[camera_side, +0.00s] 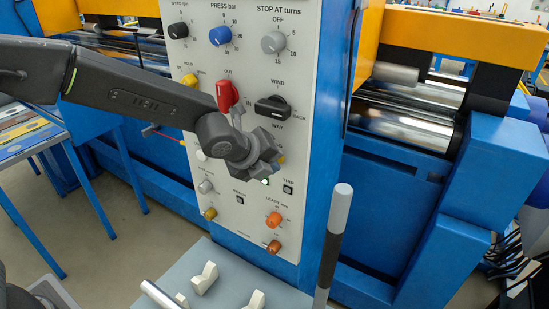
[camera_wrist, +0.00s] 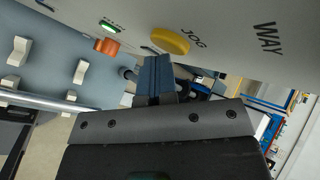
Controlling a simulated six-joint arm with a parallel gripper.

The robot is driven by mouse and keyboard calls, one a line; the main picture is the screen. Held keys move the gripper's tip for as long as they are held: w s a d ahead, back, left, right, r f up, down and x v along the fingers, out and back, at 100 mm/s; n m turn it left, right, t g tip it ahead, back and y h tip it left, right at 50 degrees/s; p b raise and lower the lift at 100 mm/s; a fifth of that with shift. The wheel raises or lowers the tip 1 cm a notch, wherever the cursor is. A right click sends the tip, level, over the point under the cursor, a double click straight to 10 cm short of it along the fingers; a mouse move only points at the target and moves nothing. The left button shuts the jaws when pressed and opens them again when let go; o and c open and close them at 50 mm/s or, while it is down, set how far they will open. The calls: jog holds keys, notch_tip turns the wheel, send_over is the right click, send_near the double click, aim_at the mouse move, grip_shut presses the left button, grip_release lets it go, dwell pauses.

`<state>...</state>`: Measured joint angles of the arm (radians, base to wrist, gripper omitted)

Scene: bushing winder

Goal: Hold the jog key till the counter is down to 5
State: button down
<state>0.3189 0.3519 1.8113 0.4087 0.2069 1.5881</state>
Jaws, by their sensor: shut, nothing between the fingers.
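The jog key is a round yellow button (camera_wrist: 170,41) with JOG printed beside it, on the pale panel in the wrist view. In the side view only a small yellow edge (camera_side: 281,159) shows beside my gripper. My gripper (camera_wrist: 154,60) has its fingers shut and empty, with the tips right by the lower edge of the yellow key. I cannot tell whether they touch it or whether the key is pressed. In the side view my gripper (camera_side: 268,167) covers the middle of the control panel (camera_side: 245,215). I can make out no counter reading in either view.
A black WIND/BACK selector (camera_side: 272,107) and a red knob (camera_side: 228,95) sit close above my gripper. A lit green lamp (camera_side: 265,182) and an orange knob (camera_side: 273,219) sit below it. A black post with a grey top (camera_side: 334,240) stands front right. Pale rockers (camera_side: 205,279) stand on the lower desk.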

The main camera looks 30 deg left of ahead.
jog(key=shift+s, duration=0.8)
jog(key=shift+s, duration=0.1)
jog(key=s, duration=0.5)
jog(key=shift+a, duration=0.1)
dwell(0.4)
